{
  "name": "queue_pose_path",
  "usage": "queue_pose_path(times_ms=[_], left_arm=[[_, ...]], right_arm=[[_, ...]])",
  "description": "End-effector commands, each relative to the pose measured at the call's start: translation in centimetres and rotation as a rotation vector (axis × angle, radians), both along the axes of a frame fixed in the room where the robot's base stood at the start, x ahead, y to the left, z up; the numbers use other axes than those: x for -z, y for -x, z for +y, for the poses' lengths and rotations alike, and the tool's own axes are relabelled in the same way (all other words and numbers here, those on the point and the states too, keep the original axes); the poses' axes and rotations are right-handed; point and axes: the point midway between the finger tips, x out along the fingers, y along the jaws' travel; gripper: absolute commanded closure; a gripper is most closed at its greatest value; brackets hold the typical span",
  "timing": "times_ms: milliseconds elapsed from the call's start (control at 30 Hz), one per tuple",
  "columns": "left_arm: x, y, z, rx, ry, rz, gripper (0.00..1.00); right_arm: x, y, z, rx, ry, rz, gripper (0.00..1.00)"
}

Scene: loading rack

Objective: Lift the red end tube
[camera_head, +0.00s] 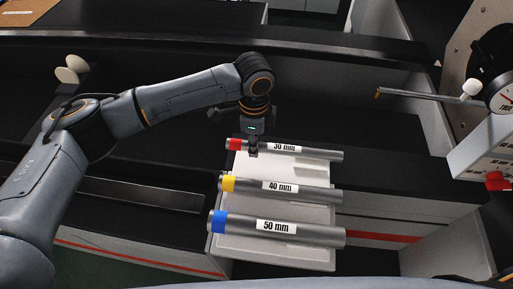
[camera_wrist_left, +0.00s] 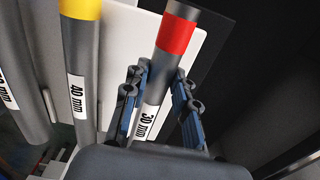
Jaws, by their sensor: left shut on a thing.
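The red end tube (camera_head: 309,152), grey with a red band at its left end and a "30 mm" label, lies at the far side of the white rack in the head view. In the left wrist view the red end tube (camera_wrist_left: 177,42) runs between the fingers. My left gripper (camera_head: 252,150) comes down from above onto this tube, between its red band and label. In the left wrist view my left gripper (camera_wrist_left: 163,103) has a finger on each side of the tube, shut on it. I cannot tell whether the tube touches the rack. My right gripper is not in view.
The yellow end tube (camera_head: 312,192), labelled 40 mm, and the blue end tube (camera_head: 316,234), labelled 50 mm, lie nearer on the white rack (camera_head: 265,252). A machine with a dial gauge (camera_head: 503,95) and a metal rod stands at the right.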

Motion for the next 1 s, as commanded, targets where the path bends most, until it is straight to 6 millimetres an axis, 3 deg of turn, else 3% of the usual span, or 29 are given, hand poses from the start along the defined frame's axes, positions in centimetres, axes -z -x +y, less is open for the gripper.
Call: queue_pose_path(times_ms=[300,600,800,1000], left_arm=[[-6.1,5.6,-1.1,0.009,0.003,-0.003,1.0],[-8.6,11.4,-2.1,0.006,0.002,-0.002,1.0],[-9.6,13.2,-2.4,0.002,0.001,-0.001,1.0],[-10.4,13.8,-2.5,0.001,0.0,0.0,1.0]], right_arm=[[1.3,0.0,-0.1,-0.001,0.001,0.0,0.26],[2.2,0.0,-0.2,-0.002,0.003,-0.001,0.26],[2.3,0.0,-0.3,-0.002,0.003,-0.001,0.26],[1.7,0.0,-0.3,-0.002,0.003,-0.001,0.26]])
